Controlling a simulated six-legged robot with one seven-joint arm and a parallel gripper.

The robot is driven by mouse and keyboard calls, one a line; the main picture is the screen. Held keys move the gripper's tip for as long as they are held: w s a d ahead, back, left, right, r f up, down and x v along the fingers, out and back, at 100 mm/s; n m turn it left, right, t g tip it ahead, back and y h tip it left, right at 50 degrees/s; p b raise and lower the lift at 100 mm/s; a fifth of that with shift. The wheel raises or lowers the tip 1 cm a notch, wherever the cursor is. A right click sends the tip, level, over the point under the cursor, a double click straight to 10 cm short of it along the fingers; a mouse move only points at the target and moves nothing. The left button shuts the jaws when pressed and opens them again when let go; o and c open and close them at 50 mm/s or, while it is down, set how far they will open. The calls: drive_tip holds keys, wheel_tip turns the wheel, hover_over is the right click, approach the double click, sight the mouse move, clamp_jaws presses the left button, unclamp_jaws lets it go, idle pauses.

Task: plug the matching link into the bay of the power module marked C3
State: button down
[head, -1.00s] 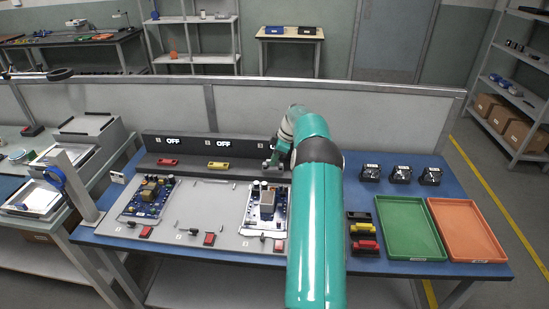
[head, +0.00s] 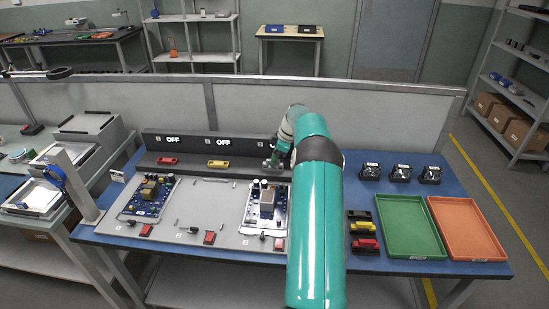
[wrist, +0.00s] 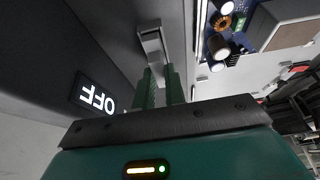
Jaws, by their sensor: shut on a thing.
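My gripper (wrist: 160,88) is shut on a small grey piece (wrist: 152,45) at the dark rail in the wrist view. In the head view my gripper (head: 271,163) is at the right end of the dark rail (head: 190,172), largely hidden by my arm. A red link (head: 168,160) and a yellow link (head: 218,164) sit in the rail, under signs reading OFF. One circuit board (head: 147,197) is at the left of the grey panel and another (head: 266,205) is just below my gripper. I cannot read a C3 mark, nor tell whether the grey piece is seated.
Black, yellow and red spare links (head: 362,228) lie right of my arm. A green tray (head: 409,251) and an orange tray (head: 467,253) are further right, with several dial meters (head: 400,174) behind them. A grey partition (head: 300,112) stands behind the table.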

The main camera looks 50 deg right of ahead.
drive_tip(key=shift+f, duration=0.2)
drive_tip(key=c, duration=0.7)
unclamp_jaws()
drive_tip(key=shift+r, duration=0.1)
drive_tip(key=shift+r, duration=3.45)
